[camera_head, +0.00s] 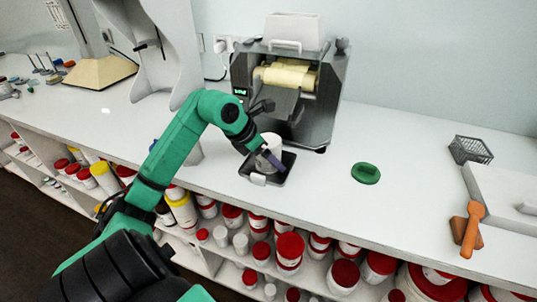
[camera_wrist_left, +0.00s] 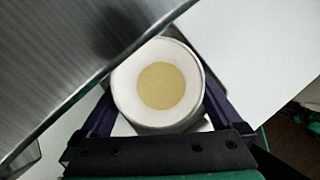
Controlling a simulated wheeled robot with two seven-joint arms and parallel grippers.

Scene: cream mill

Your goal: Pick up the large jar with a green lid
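A white jar (camera_head: 270,148) without a lid stands upright in a black tray (camera_head: 287,160) in front of the grey mill. In the left wrist view the jar (camera_wrist_left: 127,97) is open on top, with yellowish cream inside. A green lid (camera_head: 366,173) lies apart on the counter to the right. My left gripper (camera_head: 268,158) is at the jar, its purple fingers on either side of it. The left wrist view shows the fingers (camera_wrist_left: 160,108) very close to the jar wall; whether they press on it cannot be told. My right gripper is not in view.
The mill (camera_head: 318,105) with its rollers stands just behind the jar. A wire basket (camera_head: 470,150), a white box (camera_head: 505,190) and an orange-handled tool (camera_head: 470,228) lie at the right. Shelves below hold several white jars with red or yellow lids. Counter around the green lid is clear.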

